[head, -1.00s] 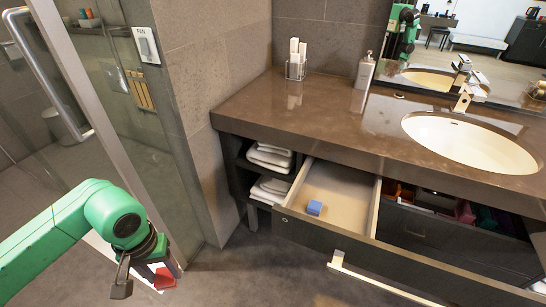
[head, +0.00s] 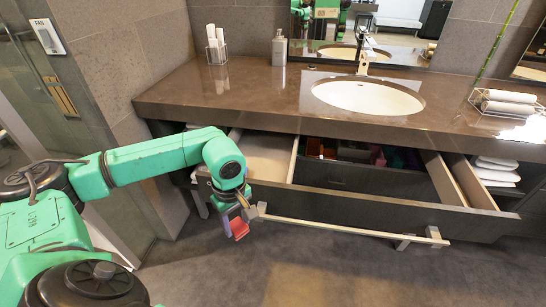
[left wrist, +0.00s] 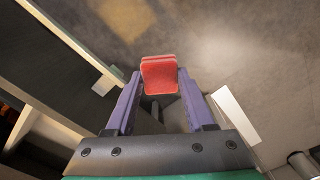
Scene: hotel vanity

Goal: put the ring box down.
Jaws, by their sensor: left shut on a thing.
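The ring box (head: 239,229) is small and red. My left gripper (head: 236,213) is shut on it and holds it in the air in front of the open drawer's (head: 268,170) left part. In the left wrist view, the red ring box (left wrist: 160,75) sits between the tips of the two purple fingers of my left gripper (left wrist: 159,88), with the floor behind it. My left arm covers part of the drawer's left compartment. My right gripper is not in view.
The brown vanity counter (head: 235,95) with a sink (head: 367,97) is above the drawer. A long pale handle bar (head: 345,229) runs along the drawer front, close to my gripper. Red and purple items lie in the middle section. The floor (head: 330,280) in front is clear.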

